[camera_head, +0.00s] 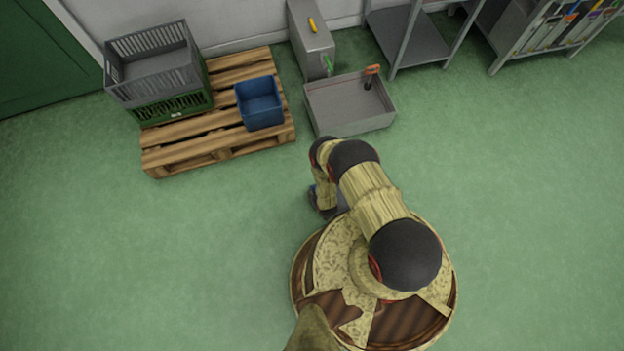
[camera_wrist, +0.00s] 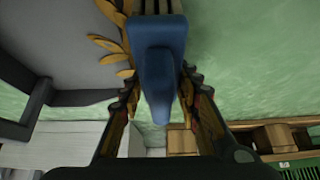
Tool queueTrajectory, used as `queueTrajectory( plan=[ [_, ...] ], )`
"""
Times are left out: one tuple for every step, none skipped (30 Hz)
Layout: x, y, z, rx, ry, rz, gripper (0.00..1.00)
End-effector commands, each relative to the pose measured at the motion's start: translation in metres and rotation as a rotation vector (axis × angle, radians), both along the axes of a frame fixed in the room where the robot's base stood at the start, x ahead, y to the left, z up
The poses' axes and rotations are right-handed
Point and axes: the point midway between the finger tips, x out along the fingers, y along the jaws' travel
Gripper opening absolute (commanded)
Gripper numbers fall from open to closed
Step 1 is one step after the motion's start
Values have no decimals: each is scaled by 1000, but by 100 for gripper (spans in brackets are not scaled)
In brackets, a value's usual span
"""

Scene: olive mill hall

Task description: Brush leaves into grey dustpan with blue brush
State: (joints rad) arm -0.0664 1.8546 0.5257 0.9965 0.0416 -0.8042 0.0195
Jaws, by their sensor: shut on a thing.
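The blue brush (camera_wrist: 158,60) is in the middle of the wrist view, with my gripper (camera_wrist: 159,80) shut on it from both sides. The grey dustpan (camera_wrist: 60,45) fills the upper left of the wrist view, with a dark raised rim. Several yellow-brown leaves (camera_wrist: 108,44) lie along its right edge, just left of the brush; some look to be on the grey surface, and the brush may hide others. In the head view my gripper (camera_head: 322,203) is low over the floor, mostly covered by my arm. A little of the brush (camera_head: 313,190) shows there.
A wooden pallet (camera_head: 170,158) holds stacked grey (camera_head: 150,70) and green crates and a blue bin (camera_head: 259,100). A grey tray (camera_head: 350,128) with an orange-handled tool stands beside a grey cabinet (camera_head: 312,50). Shelving (camera_head: 415,45) is at the back right. Green floor is clear on both sides.

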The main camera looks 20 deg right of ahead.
Motion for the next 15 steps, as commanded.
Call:
queueTrajectory(
  plan=[
    [0, -5, 0, 1, 0, -3, 0],
    [1, -8, 0, 1, -1, -3, 0],
    [1, -11, 0, 0, -1, -4, 0],
    [1, -14, 0, 0, -1, -4, 0],
    [1, -16, 0, 1, -1, -4, 0],
    [1, -19, 0, 1, -1, -3, 0],
    [1, -21, 0, 0, -2, -4, 0],
    [1, -22, 2, 0, -2, -2, 0],
    [1, -20, 8, 0, -2, 0, 0],
    [1, -19, 11, 1, -2, 1, 0],
    [1, -19, 13, 1, -2, 1, 0],
    [1, -18, 17, 1, -2, 1, 0],
    [1, -17, 19, 1, -2, 1, 0],
    [1, -17, 22, 0, -3, 1, 0],
    [1, -16, 25, 0, -3, 1, 0]
  ],
)
